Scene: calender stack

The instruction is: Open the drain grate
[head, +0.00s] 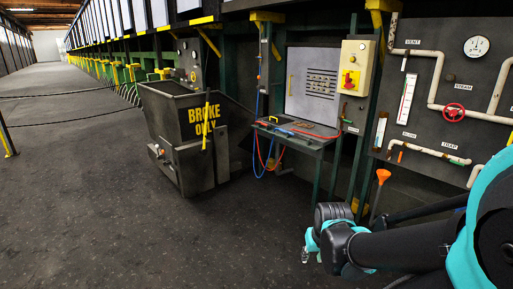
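I cannot make out a drain grate on the dark floor (130,240) in the head view. My own arm comes in from the lower right, and part of the floor behind it is hidden. My gripper (307,255) is at the arm's end, low in the middle right of the view, in front of the workbench. It is small and turned partly away, so its fingers do not show clearly. I see nothing held in it.
A dark bin marked "BROKE ONLY" (190,158) stands left of the workbench (308,141), which carries small tools. A pipe panel has a red valve wheel (453,113). An orange funnel-like piece (382,176) stands below it. The left aisle floor is largely open, with cables across it.

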